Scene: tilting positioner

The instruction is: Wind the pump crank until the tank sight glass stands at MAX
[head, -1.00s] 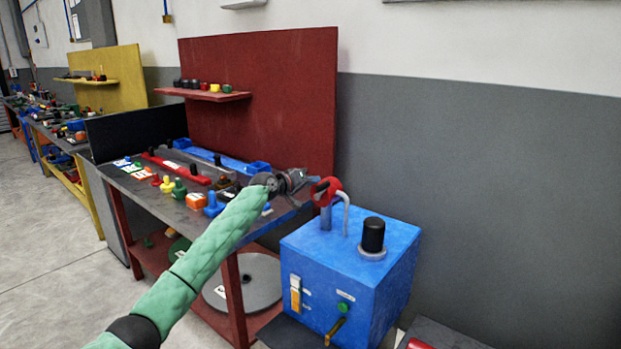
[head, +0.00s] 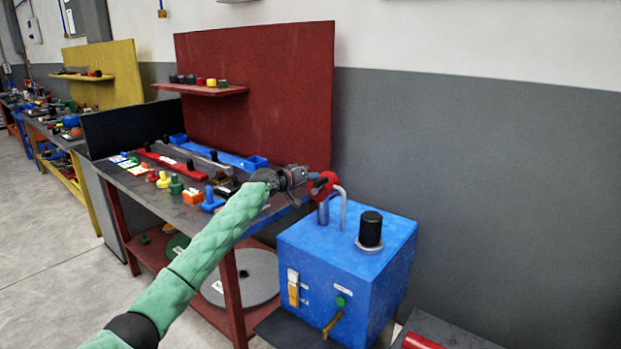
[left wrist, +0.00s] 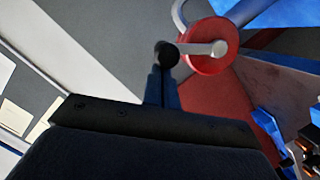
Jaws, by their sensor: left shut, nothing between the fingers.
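The blue pump tank (head: 330,244) stands on the right in the head view. Its red crank wheel (head: 328,183) is at the back left of its top, by a bent grey pipe (head: 343,212). The sight glass (head: 293,288) on the front shows orange in its lower part; its marks are too small to read. My left gripper (head: 306,179) is shut and empty, just left of the wheel. In the left wrist view the wheel (left wrist: 209,46) carries a grey crank arm with a black knob (left wrist: 166,54). The knob appears just beyond my fingertips (left wrist: 160,80); contact is unclear.
A black cap (head: 371,229) stands on the tank top. A green button (head: 341,301) and brass lever (head: 333,325) are on the front. A red-framed bench (head: 235,300) with several small parts stands left, under my left arm. Grey floor (head: 45,255) is clear at far left.

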